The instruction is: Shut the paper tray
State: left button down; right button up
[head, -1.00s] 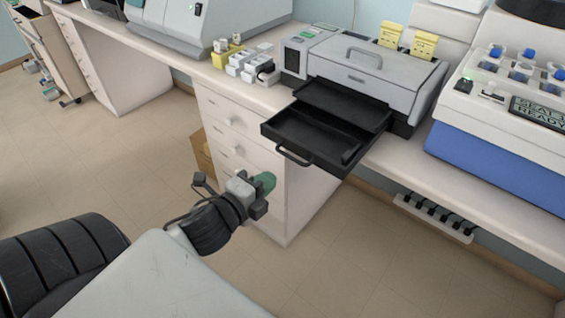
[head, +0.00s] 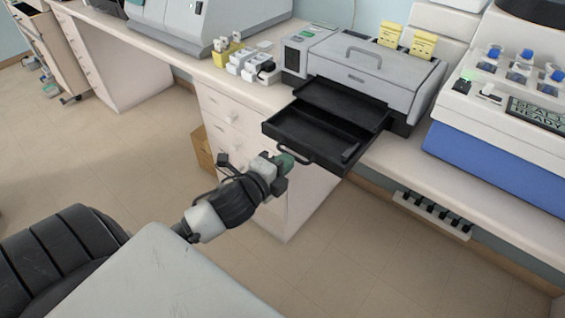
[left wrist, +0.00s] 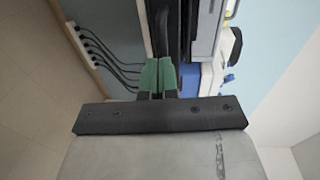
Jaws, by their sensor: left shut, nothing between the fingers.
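The paper tray (head: 322,139) is a black drawer pulled out of the front of the grey printer (head: 372,72). It sticks out past the counter edge, with its loop handle (head: 294,155) at the front. My left gripper (head: 287,161), with green fingertips, is shut and empty. In the head view it is just in front of the tray, close by the handle; whether it touches cannot be told. In the left wrist view the green fingertips (left wrist: 157,77) are together, with a dark part, seemingly the tray, beyond them. My right gripper is not in view.
A white drawer cabinet (head: 236,120) stands below the counter, left of the tray. Small white boxes (head: 250,66) sit left of the printer. A blue and white machine (head: 500,150) stands at right. A power strip (head: 433,214) is on the wall below the counter.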

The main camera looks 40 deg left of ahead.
pick_arm(q)
jog(key=p, duration=0.2)
send_near(325, 126)
jog(key=w, duration=0.2)
jog(key=w+f, duration=0.1)
jog(key=w, duration=0.1)
jog(key=shift+w+d, duration=0.2)
jog(key=shift+w, duration=0.2)
jog(key=shift+r, duration=0.1)
